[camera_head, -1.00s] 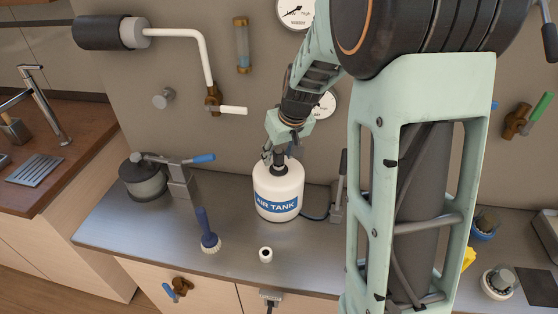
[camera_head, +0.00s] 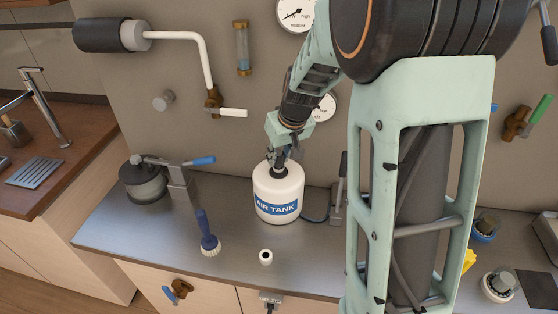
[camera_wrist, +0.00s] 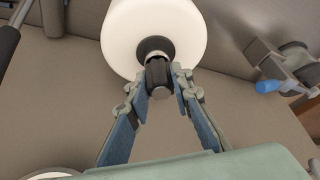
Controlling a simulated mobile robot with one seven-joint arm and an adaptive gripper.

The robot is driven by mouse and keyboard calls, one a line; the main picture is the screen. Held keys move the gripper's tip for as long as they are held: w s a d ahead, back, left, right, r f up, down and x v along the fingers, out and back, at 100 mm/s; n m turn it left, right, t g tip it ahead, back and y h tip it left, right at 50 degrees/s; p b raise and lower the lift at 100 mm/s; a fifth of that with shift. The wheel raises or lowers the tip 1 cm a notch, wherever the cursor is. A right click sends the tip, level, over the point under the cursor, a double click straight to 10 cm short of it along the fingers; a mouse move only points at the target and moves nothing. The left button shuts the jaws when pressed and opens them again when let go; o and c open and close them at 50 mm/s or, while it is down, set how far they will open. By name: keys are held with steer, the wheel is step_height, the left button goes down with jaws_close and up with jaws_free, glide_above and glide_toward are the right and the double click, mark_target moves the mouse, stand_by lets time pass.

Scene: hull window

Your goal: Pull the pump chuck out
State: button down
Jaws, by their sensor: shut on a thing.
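A white air tank (camera_head: 278,196) with a blue "AIR TANK" label stands upright on the grey counter in the head view. Its white top also shows in the wrist view (camera_wrist: 190,30). The pump chuck (camera_wrist: 158,76) is a dark cylinder at the dark round collar on top of the tank. My gripper (camera_wrist: 160,84) is shut on the chuck, with a finger on each side. In the head view my gripper (camera_head: 280,162) is just above the tank top. Whether the chuck is still seated in the collar is hard to tell.
A hand pump with a blue handle (camera_head: 202,161) stands left of the tank. A dark hose (camera_head: 316,218) runs right from the tank to a lever stand (camera_head: 338,195).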

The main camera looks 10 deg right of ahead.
mark_target(279, 154)
steer(key=shift+r+p, duration=0.3)
steer(key=shift+r, duration=0.4)
steer(key=shift+r+p, duration=1.95)
steer(key=shift+r, duration=1.3)
